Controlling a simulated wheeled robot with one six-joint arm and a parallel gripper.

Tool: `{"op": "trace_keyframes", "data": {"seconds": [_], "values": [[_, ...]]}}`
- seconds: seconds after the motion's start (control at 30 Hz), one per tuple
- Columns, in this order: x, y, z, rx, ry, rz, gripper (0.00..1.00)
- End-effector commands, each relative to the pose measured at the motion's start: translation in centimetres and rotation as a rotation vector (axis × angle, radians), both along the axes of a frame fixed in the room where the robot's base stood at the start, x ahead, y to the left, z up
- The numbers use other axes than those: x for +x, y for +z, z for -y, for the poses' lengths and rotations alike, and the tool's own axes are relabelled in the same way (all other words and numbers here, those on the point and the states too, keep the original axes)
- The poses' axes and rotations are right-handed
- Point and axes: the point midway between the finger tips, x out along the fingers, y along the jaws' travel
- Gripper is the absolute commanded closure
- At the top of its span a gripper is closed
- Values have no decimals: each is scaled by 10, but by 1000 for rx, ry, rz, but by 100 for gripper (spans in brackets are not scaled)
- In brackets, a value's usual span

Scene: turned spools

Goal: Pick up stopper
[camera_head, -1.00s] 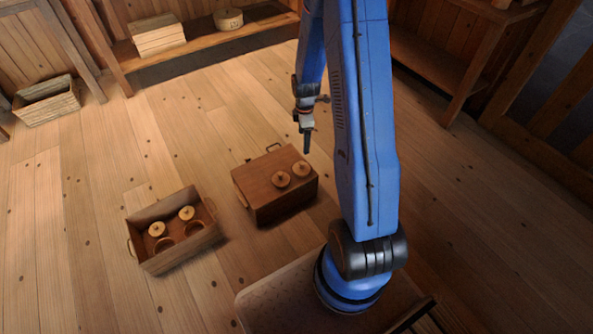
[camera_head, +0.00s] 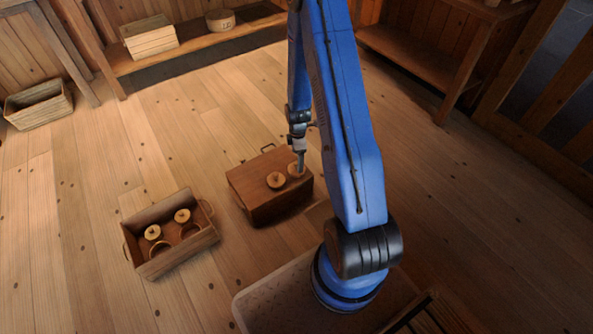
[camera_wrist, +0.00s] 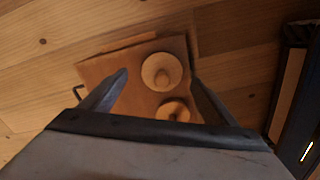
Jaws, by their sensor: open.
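Two round, light wooden pieces with knobs, which look like stoppers, sit on top of a brown wooden box. In the wrist view one stopper (camera_wrist: 161,72) appears between the spread fingertips of my gripper (camera_wrist: 158,76). The other stopper (camera_wrist: 173,112) is nearer the palm and partly hidden. My gripper is open and empty above the box (camera_head: 262,205); the exact height gap cannot be told.
An open wooden crate (camera_head: 178,256) with two more knobbed pieces and round openings stands left of the box. A handle (camera_wrist: 79,92) sticks out from the box. Shelves line the back wall, and a slatted crate (camera_head: 38,106) stands far left. Floor between is clear.

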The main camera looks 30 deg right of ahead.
Motion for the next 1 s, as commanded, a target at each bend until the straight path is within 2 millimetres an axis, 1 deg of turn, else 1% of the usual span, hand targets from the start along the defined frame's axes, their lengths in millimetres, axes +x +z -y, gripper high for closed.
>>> {"op": "trace_keyframes", "data": {"seconds": [0.03,0.27,0.33,0.53,0.7,0.97,1.0], "values": [[0,-4,0,1,0,-2,19],[0,-11,-1,0,0,0,19],[-1,-16,-2,0,0,0,19],[-3,-40,-8,1,0,-3,19],[-2,-57,-7,0,-1,0,19],[-2,-60,-7,0,0,1,19],[-2,-60,-7,0,0,1,24]]}}
